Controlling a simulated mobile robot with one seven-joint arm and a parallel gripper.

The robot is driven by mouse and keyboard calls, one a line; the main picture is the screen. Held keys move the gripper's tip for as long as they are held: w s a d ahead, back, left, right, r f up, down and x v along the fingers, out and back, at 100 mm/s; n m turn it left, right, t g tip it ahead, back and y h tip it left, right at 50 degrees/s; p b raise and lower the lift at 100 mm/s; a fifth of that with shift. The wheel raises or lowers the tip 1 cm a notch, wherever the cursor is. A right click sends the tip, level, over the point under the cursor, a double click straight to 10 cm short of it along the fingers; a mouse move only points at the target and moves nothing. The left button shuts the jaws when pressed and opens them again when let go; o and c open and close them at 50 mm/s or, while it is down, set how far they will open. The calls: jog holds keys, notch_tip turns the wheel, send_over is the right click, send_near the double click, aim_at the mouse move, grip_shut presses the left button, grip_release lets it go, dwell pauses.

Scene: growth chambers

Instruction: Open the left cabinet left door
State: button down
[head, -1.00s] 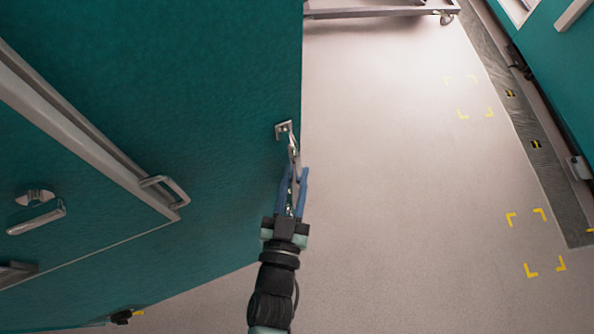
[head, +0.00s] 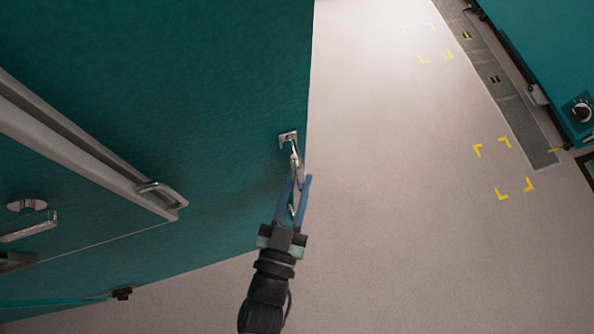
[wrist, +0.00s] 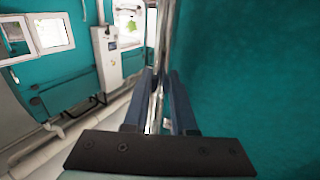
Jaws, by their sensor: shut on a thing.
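A large teal cabinet door panel (head: 200,80) fills the left of the head view. A metal handle (head: 296,158) is fixed near its right edge. My gripper (head: 298,183) is at this handle, its blue fingers on either side of it, shut on it. In the wrist view the handle (wrist: 160,60) runs up between the two fingers (wrist: 162,90), with the teal panel (wrist: 250,70) close on the right. I cannot tell from these frames how far the door stands open.
A metal bar with a looped handle (head: 160,192) and a latch (head: 30,225) are on the teal surface at left. Pale floor (head: 400,220) with yellow corner marks lies clear to the right. Another teal unit (head: 545,60) stands at the far right.

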dwell(0.3)
jog(key=c, duration=0.7)
grip_release()
jog(key=shift+c, duration=0.2)
jog(key=shift+s+a+f, duration=0.1)
jog(key=shift+s+a, duration=0.05)
jog(key=shift+s, duration=0.35)
jog(key=b+v, duration=0.4)
jog(key=v, duration=0.8)
jog(key=shift+b, duration=0.3)
jog(key=shift+w, duration=0.1)
